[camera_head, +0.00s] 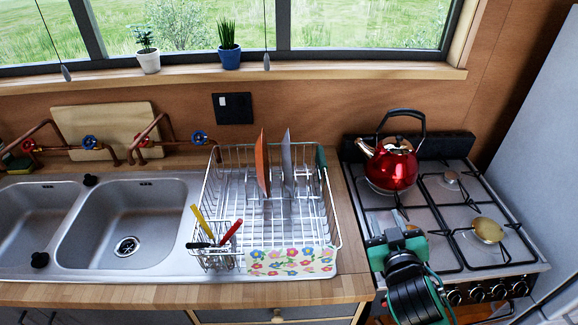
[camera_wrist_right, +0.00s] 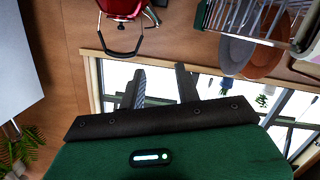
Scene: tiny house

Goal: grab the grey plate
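The grey plate (camera_head: 287,158) stands upright in the wire dish rack, just right of an orange-brown plate (camera_head: 262,163). In the right wrist view the grey plate (camera_wrist_right: 235,54) shows at the upper right, beside the brown plate (camera_wrist_right: 266,58). My right gripper (camera_head: 388,222) is over the front left part of the stove, right of the rack and apart from the plate. In the right wrist view its two fingers (camera_wrist_right: 162,86) stand apart with nothing between them. My left gripper is not in view.
The wire dish rack (camera_head: 335,222) holds cutlery at its front left. A red kettle (camera_head: 391,165) sits on the stove's back left burner, behind my right gripper. A double sink (camera_head: 127,222) is left of the rack. Potted plants (camera_head: 229,57) stand on the windowsill.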

